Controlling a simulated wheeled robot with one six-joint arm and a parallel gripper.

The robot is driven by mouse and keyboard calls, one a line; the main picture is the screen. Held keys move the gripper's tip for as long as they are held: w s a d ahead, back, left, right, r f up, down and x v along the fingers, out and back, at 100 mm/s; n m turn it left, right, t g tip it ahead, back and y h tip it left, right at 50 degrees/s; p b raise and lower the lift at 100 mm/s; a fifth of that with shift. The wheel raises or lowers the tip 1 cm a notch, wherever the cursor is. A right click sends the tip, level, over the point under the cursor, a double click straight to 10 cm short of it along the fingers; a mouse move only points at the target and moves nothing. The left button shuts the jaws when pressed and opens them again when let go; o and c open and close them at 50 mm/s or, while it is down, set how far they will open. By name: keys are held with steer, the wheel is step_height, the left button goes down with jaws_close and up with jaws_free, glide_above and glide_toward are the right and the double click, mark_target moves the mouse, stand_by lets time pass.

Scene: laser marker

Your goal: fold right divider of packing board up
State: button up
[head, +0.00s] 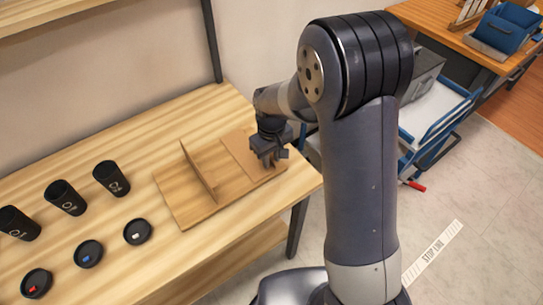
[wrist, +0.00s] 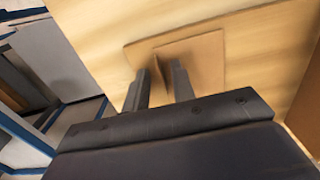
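The packing board (head: 180,208) is a flat brown panel near the table's right end. One divider (head: 198,172) stands upright across its middle. The right divider (head: 238,152) looks like a flat panel lying on the board's right part; it also shows in the wrist view (wrist: 205,52). My gripper (head: 269,160) is low over the board's right end, by the right divider's outer edge. In the wrist view my gripper's fingers (wrist: 158,80) are apart, with a brown edge showing between them. Whether they touch it cannot be told.
Three black cups (head: 66,198) and three black lids (head: 88,254) with coloured marks stand on the wooden table (head: 125,260) to the left. A shelf post (head: 211,40) rises behind the table. A blue-framed cart (head: 440,125) stands to the right.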

steer(key=shift+c, duration=0.3)
jaws_close()
stand_by(1.2)
